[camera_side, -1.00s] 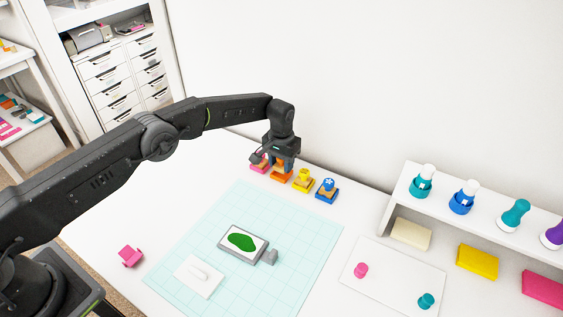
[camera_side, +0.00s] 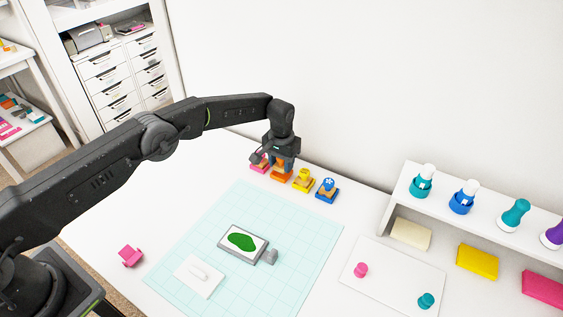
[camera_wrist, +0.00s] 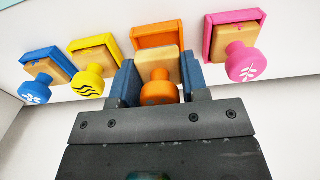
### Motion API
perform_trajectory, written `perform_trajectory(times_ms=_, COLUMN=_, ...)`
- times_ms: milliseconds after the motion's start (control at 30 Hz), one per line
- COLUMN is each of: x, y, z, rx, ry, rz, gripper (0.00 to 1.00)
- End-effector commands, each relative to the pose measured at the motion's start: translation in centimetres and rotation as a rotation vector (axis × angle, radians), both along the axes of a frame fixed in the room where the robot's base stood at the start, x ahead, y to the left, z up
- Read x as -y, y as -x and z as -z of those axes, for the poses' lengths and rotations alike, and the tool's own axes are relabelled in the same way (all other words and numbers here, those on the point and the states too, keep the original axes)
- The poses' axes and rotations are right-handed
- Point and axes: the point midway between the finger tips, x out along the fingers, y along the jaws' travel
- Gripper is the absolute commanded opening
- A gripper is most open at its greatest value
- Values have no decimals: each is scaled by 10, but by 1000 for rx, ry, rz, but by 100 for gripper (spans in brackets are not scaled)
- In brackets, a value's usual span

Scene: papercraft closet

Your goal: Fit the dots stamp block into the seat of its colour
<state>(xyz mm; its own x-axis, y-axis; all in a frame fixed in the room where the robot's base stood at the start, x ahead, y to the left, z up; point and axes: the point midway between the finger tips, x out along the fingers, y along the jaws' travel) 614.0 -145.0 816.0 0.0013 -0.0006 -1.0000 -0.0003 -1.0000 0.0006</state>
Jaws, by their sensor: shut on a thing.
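My gripper (camera_wrist: 155,85) is shut on an orange-knobbed wooden stamp block (camera_wrist: 158,66), its fingers on either side of the wood. The other visible knobs show different patterns. The orange seat (camera_wrist: 158,33) lies just behind the block in the wrist view, with part of its inside bare. The block looks offset from it; I cannot tell whether they touch. In the side view my gripper (camera_side: 281,160) is over the orange seat (camera_side: 282,177), hiding most of the block.
Pink (camera_wrist: 242,62), yellow (camera_wrist: 88,80) and blue (camera_wrist: 36,92) stamps sit in their matching seats close on both sides. The wall rises behind the row. A cutting mat (camera_side: 205,235) lies in front, and a shelf (camera_side: 470,215) stands at right. A pink piece (camera_side: 130,256) lies at left.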

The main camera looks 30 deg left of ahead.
Motion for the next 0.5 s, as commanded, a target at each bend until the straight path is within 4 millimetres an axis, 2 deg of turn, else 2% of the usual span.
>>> perform_trajectory(times_ms=500, x=0, y=0, z=12, rx=1, ry=0, rz=0, gripper=13)
